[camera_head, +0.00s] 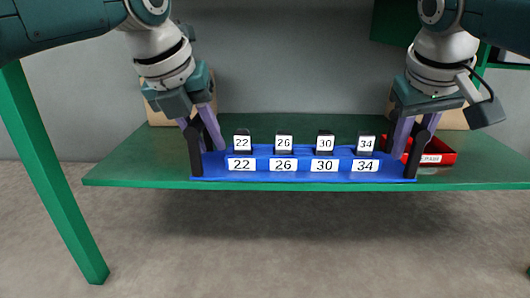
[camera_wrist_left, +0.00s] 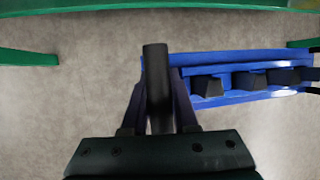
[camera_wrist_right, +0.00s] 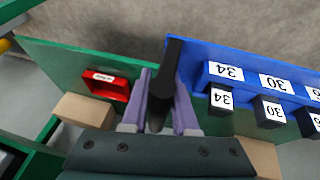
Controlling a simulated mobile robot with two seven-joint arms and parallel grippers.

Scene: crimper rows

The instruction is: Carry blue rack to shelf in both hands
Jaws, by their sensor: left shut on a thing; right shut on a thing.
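The blue rack (camera_head: 304,166) is level between my two grippers, with front labels 22, 26, 30 and 34. It holds a row of black pieces bearing the same numbers, such as the piece marked 26 (camera_head: 284,143). My left gripper (camera_head: 204,150) is shut on the rack's left end. My right gripper (camera_head: 409,152) is shut on its right end. The rack also shows in the left wrist view (camera_wrist_left: 240,57) and the right wrist view (camera_wrist_right: 198,54). I cannot tell whether its underside touches the green surface (camera_head: 130,170). The exact grip contacts are partly hidden by the fingers.
A red tray (camera_head: 440,158) with a white label stands beside my right gripper. A cardboard box (camera_wrist_right: 85,110) shows near it in the right wrist view. Green posts, such as one (camera_head: 55,180) at left, frame the place. The green surface left of the rack is clear.

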